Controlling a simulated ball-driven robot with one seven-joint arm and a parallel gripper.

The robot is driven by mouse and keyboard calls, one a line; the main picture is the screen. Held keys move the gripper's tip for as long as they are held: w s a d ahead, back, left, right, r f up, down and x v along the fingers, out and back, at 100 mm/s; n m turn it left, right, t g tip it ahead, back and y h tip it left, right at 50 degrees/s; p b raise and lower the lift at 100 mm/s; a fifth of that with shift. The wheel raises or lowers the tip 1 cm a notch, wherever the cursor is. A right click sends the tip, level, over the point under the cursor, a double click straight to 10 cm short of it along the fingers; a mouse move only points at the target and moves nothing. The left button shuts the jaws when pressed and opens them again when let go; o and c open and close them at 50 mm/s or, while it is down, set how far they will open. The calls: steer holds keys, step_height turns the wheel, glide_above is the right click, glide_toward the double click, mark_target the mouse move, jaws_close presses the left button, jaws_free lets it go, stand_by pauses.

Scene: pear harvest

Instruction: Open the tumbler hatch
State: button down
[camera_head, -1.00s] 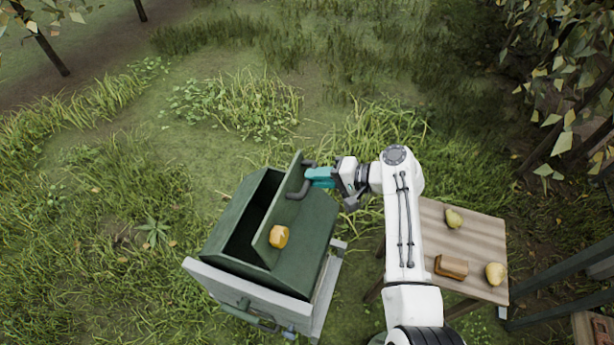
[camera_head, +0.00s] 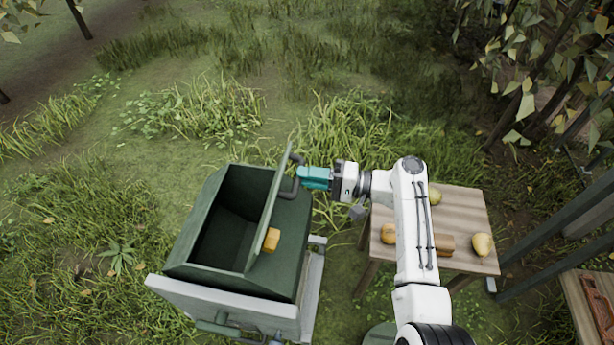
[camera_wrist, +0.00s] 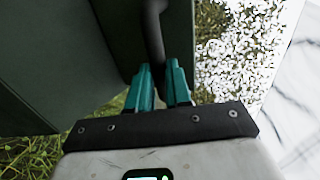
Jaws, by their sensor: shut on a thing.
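The tumbler (camera_head: 236,280) is a dark green box in a grey frame at the lower middle of the head view. Its hatch (camera_head: 268,210) is a green panel swung up, standing steeply at the right of the opening. The dark inside (camera_head: 225,225) shows. A dark bar handle (camera_head: 291,192) is on the hatch's right face; it also shows in the wrist view (camera_wrist: 154,35). My gripper (camera_head: 302,179) has teal fingers shut on this handle. In the wrist view the fingers (camera_wrist: 160,76) are on either side of the bar.
A wooden table (camera_head: 458,210) stands to the right with pears (camera_head: 482,244) and a brown block (camera_head: 444,242), partly behind my arm. Another wooden surface (camera_head: 592,300) is at the lower right edge. Grass lies beyond and left of the tumbler.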

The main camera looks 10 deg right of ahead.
steer(key=shift+f, duration=0.3)
steer(key=c, duration=1.3)
jaws_free()
steer(key=shift+a, duration=0.15)
steer(key=shift+o, duration=1.2)
steer(key=shift+r, duration=0.1)
steer(key=b+v, duration=0.1)
steer(key=v, duration=1)
